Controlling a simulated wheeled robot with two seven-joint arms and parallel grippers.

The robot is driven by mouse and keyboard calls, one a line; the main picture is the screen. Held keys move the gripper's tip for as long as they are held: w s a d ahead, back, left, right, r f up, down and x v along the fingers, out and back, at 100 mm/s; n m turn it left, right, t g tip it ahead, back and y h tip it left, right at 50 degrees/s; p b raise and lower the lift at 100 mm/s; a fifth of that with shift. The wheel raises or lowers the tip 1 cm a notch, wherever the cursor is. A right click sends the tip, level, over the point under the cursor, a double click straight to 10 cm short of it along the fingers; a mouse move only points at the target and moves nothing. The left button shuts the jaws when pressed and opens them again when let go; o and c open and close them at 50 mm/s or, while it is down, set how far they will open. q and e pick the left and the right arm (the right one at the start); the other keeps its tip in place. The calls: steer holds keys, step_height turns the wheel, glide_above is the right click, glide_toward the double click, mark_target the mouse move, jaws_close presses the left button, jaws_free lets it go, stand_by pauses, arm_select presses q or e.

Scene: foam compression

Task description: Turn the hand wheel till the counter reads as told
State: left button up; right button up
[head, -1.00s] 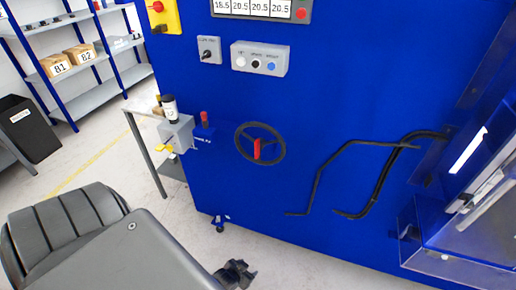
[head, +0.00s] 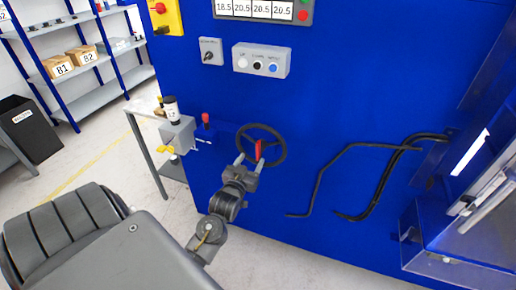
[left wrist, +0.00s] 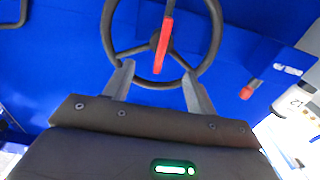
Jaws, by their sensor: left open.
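The dark hand wheel (head: 278,138) with a red handle (head: 258,149) is on the blue machine front; the wheel also shows in the left wrist view (left wrist: 109,31), with its red handle (left wrist: 164,42) crossing the hub and lower rim. My left gripper (head: 248,160) is open at the lower part of the wheel. In the left wrist view its two fingers (left wrist: 154,82) stand apart near the lower rim, with the red handle's end between and beyond them; contact cannot be told. The counter panel (head: 262,9) at the top shows 18.5, 20.5, 20.5, 20.5. My right gripper is not in view.
A control box (head: 261,60) with buttons and a selector switch (head: 211,51) sit above the wheel. A grey box with a yellow lever (head: 166,150) and a red-tipped lever (head: 205,118) are left of it. Black bent bars (head: 322,170) are to the right.

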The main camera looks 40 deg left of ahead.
mark_target(257, 151)
arm_select(q)
steer(key=p+x, duration=0.1)
steer(key=x, duration=0.6)
steer(key=shift+w+a, duration=0.1)
steer(key=shift+w, duration=0.25)
steer(key=shift+c, duration=0.2)
jaws_close()
